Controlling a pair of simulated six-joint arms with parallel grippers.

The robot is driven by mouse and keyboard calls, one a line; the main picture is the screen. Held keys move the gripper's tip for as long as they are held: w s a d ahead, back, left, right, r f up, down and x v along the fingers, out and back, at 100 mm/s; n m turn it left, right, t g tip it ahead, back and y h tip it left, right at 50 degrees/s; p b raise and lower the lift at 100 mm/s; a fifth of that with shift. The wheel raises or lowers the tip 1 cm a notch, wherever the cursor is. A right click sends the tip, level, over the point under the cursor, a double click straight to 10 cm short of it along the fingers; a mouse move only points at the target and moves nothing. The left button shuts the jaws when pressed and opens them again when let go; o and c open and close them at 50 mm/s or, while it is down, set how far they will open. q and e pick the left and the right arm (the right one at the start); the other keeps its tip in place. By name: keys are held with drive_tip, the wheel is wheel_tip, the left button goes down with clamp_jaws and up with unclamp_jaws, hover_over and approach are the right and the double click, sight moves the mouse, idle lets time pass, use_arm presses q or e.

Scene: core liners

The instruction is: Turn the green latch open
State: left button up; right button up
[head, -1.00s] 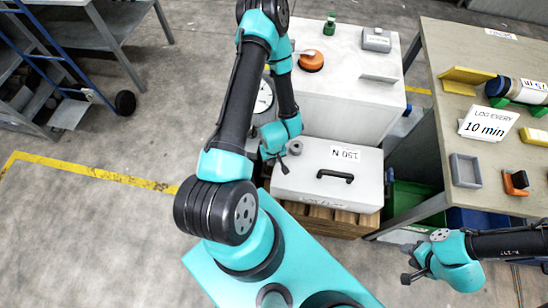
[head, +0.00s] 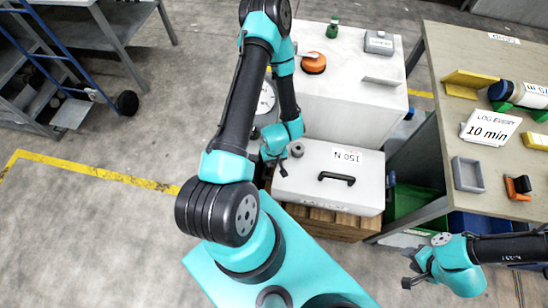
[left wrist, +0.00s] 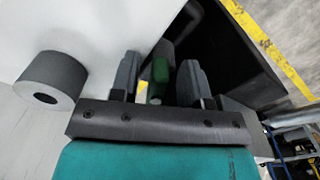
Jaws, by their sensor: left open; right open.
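In the left wrist view a small green piece, which looks like the green latch (left wrist: 160,70), shows between the two grey fingers of my left gripper (left wrist: 159,82). The fingers are open, with a gap on each side of the green piece. I cannot tell how far beyond the fingertips it lies. In the head view my left gripper (head: 278,165) points down at the left edge of the white lidded box (head: 340,197). The latch is hidden there. My right gripper (head: 411,276) is open and empty, low at the right.
A grey round knob (head: 297,149) sits at the box's left corner and shows close by in the wrist view (left wrist: 50,78). The box has a black handle (head: 337,178). A white cabinet (head: 345,95) stands behind. A workbench (head: 450,130) stands to the right. Floor at left is open.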

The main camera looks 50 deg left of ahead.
use_arm(q)
drive_tip(key=shift+r, duration=0.15)
wheel_tip(320, 180, up, 17)
idle(0.9)
drive_tip(key=shift+r, duration=0.1)
drive_tip(key=shift+o, duration=0.2)
